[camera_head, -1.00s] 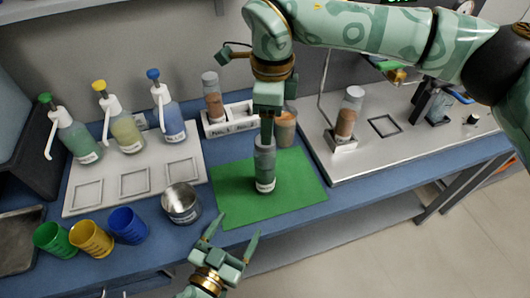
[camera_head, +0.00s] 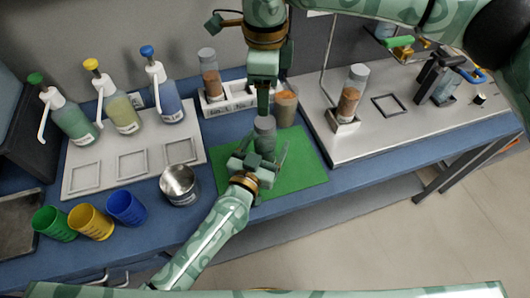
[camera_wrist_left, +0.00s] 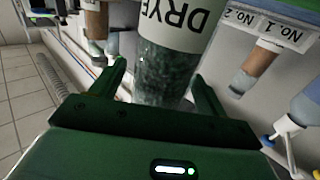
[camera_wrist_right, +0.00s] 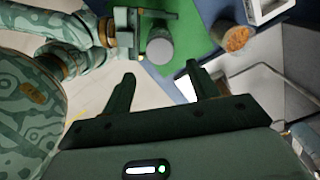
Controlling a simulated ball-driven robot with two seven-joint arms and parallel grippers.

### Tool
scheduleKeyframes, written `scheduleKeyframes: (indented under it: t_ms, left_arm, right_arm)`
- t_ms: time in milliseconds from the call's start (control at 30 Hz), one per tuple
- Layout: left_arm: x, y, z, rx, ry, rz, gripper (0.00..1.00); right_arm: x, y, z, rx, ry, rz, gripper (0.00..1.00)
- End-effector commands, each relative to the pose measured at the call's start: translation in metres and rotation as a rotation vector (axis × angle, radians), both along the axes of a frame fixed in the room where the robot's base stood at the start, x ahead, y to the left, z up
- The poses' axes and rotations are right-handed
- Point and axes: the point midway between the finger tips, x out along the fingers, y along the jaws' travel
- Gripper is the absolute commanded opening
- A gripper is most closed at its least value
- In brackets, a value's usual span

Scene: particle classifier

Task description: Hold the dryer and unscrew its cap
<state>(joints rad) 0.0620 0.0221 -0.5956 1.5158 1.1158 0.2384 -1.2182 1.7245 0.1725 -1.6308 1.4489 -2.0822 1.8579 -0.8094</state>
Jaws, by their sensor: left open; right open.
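The dryer (camera_head: 265,146), a bottle with a grey cap (camera_head: 265,124), stands upright on the green mat (camera_head: 305,172). Its label partly reads "DRYE" in the left wrist view (camera_wrist_left: 182,25). My left gripper (camera_head: 261,156) is open low at the dryer, with a finger on either side; the left wrist view shows these fingers spread around the bottle, and contact cannot be told. My right gripper (camera_head: 264,103) points down above and behind the cap. The right wrist view shows it open and empty (camera_wrist_right: 160,75), with the cap (camera_wrist_right: 160,50) beyond its fingers.
A steel beaker (camera_head: 180,184) stands left of the mat, and a brown-filled cup (camera_head: 285,105) behind it. A rack (camera_head: 228,104) holds a brown bottle. Pump bottles stand on a white tray (camera_head: 100,183). Coloured cups (camera_head: 92,222) line the front edge. A metal plate (camera_head: 425,125) lies right.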

Motion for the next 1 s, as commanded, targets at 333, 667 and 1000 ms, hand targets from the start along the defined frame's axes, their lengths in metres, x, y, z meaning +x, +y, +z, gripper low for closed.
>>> scheduleKeyframes:
  t_ms: [333,667,1000]
  left_arm:
    - [0.012,-0.005,0.0,0.002,-0.001,-0.001,0.75]
    - [0.012,-0.005,0.0,0.001,0.0,0.0,0.11]
    - [0.012,-0.005,0.0,0.001,0.001,0.0,0.0]
  right_arm:
    - [0.0,0.0,0.0,0.0,0.0,0.0,0.6]
    - [0.0,0.0,0.0,0.0,0.0,0.0,0.6]
    - [-0.023,0.052,0.008,0.264,0.147,-0.168,0.6]
